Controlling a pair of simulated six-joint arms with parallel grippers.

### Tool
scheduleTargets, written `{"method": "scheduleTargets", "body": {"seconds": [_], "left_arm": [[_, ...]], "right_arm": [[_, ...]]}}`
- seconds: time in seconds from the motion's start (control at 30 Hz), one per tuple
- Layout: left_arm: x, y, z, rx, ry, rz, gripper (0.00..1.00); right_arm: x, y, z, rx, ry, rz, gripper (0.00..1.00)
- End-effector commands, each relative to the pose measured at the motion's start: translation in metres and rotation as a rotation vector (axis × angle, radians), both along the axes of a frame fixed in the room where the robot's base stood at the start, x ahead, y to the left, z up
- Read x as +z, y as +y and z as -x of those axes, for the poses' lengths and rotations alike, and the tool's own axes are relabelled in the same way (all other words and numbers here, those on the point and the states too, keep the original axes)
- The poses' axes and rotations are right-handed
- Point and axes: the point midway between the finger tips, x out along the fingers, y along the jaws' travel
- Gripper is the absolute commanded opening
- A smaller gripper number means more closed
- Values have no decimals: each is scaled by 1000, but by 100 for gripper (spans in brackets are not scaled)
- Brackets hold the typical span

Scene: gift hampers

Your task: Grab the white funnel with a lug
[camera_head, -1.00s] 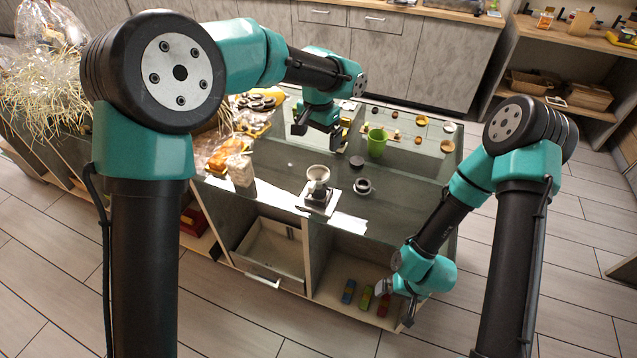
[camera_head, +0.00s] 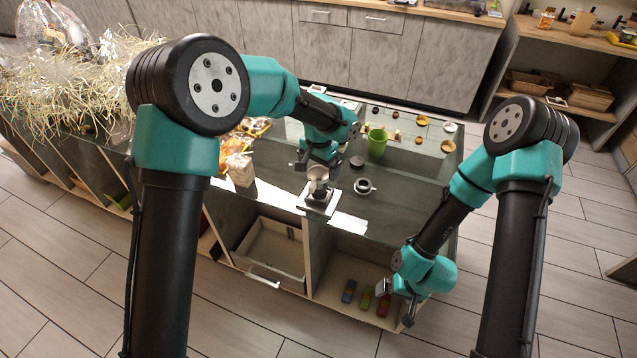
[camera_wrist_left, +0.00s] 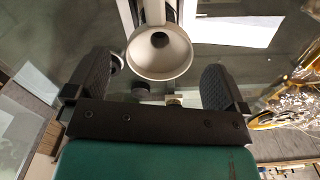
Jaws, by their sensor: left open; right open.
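The white funnel (camera_head: 318,173) sits on a small dark stand on a white base (camera_head: 319,199) near the front of the glass counter. In the left wrist view the funnel's round mouth (camera_wrist_left: 159,52) faces the camera, between and beyond the fingers. Its lug cannot be made out clearly. My left gripper (camera_head: 318,164) is open and empty, just behind the funnel in the head view; its two dark fingers (camera_wrist_left: 155,85) show wide apart in the wrist view. My right gripper (camera_head: 398,303) is low in front of the counter's open shelf, away from the funnel.
A dark cup (camera_head: 364,186) and a dark round lid (camera_head: 357,161) lie right of the funnel. A green cup (camera_head: 377,142) stands farther back. A paper bag (camera_head: 241,170) stands to the left. Small coloured blocks (camera_head: 366,297) lie in the lower shelf.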

Motion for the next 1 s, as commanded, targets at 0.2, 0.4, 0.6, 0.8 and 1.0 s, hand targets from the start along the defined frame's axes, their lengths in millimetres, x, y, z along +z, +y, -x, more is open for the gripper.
{"method": "scheduleTargets", "body": {"seconds": [0.2, 0.4, 0.6, 0.8, 1.0], "left_arm": [[-11, -1, -1, -1, 2, -2, 100], [-38, -4, -4, 0, 2, -2, 100], [-52, -5, -5, -1, 0, 0, 100], [-52, -4, -5, -1, 0, 0, 100], [-52, -4, -5, 0, 0, 0, 100]], "right_arm": [[0, 0, 0, 0, 0, 0, 99], [0, 0, 0, 0, 0, 0, 99], [0, 0, 0, 0, 0, 0, 99], [0, 0, 0, 0, 0, 0, 99], [0, 0, 0, 0, 0, 0, 99]]}}
